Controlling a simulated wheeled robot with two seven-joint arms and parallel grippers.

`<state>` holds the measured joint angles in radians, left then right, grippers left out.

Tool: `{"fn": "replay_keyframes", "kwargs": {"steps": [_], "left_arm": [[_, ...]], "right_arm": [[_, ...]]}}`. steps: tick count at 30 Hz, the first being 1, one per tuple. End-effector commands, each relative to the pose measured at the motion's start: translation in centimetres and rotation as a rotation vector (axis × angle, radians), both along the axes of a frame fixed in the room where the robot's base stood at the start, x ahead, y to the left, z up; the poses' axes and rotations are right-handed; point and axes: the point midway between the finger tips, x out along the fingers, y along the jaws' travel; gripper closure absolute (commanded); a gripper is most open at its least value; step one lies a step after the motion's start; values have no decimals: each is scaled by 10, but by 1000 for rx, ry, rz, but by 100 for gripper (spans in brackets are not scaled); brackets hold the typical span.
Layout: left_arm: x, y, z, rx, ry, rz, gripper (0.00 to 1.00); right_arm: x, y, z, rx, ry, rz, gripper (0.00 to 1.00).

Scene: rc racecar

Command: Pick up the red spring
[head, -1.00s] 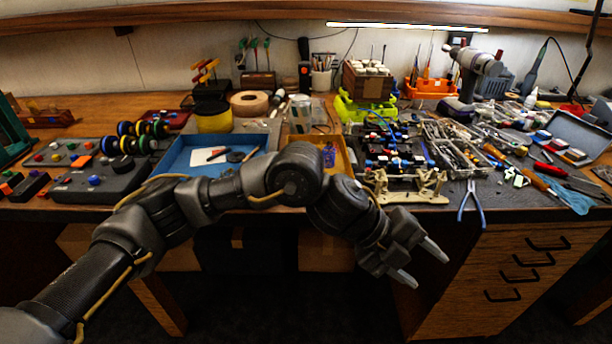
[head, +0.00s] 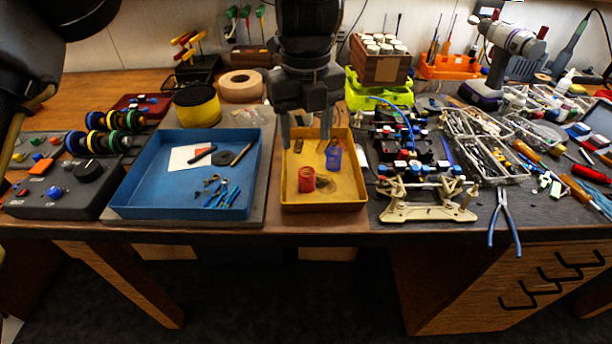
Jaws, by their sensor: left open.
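The red spring (head: 307,179) stands in the front part of a yellow tray (head: 325,207) at the middle of the bench in the head view. A blue-purple spring (head: 333,155) is in the same tray, behind it and to the right. A small dark piece lies behind the red spring. My left gripper (head: 306,142) points down over the back part of the tray. Its two fingers are apart with nothing between them. The red spring is below the fingers in the picture, apart from them. My right gripper is not in the view.
A blue tray (head: 143,188) with small tools and parts is left of the yellow tray. A car chassis (head: 428,198) is close on its right, with pliers (head: 502,219) beyond.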

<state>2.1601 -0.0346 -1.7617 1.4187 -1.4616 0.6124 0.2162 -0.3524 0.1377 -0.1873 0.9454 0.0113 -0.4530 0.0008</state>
Motion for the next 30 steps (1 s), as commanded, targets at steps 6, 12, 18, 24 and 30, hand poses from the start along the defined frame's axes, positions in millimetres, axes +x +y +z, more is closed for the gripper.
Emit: {"fn": "replay_keyframes", "kwargs": {"steps": [6, 12, 18, 24, 30], "left_arm": [[0, -1, -36, 0, 4, -3, 46], [0, 0, -53, -1, 2, -1, 46], [-1, 0, -59, 0, 2, -2, 46], [-4, 0, -88, 0, 4, -2, 46], [-3, 0, -105, -1, 2, -2, 46]], "right_arm": [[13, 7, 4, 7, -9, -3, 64], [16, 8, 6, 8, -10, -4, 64], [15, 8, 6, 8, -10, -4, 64], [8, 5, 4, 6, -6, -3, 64], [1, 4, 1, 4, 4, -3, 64]]}}
